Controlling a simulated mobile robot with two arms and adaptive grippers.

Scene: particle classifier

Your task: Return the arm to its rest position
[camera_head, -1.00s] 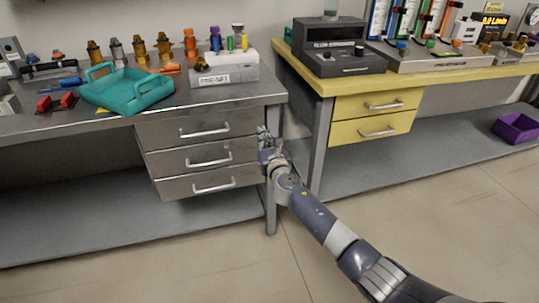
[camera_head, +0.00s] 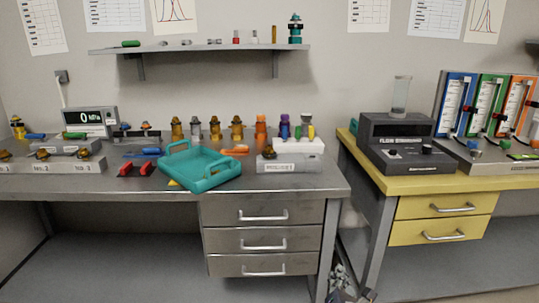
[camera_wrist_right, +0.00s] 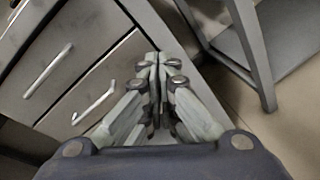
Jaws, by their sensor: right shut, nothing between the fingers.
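My right gripper (camera_head: 343,282) shows at the bottom of the head view, low in the gap between the grey bench and the yellow bench. In the right wrist view my right gripper (camera_wrist_right: 158,62) has its fingertips together, with nothing held between them. The grey bench's drawers (camera_wrist_right: 85,85) lie to the left of the fingers in that view. Most of my right arm is outside the head view. My left gripper is in neither view.
The grey bench (camera_head: 110,183) carries a teal tray (camera_head: 205,186), several bottles and a white block (camera_head: 290,165). The yellow bench (camera_head: 400,183) holds a dark instrument (camera_head: 395,145). A bench leg (camera_wrist_right: 250,50) stands right of the gripper. Floor space is open below.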

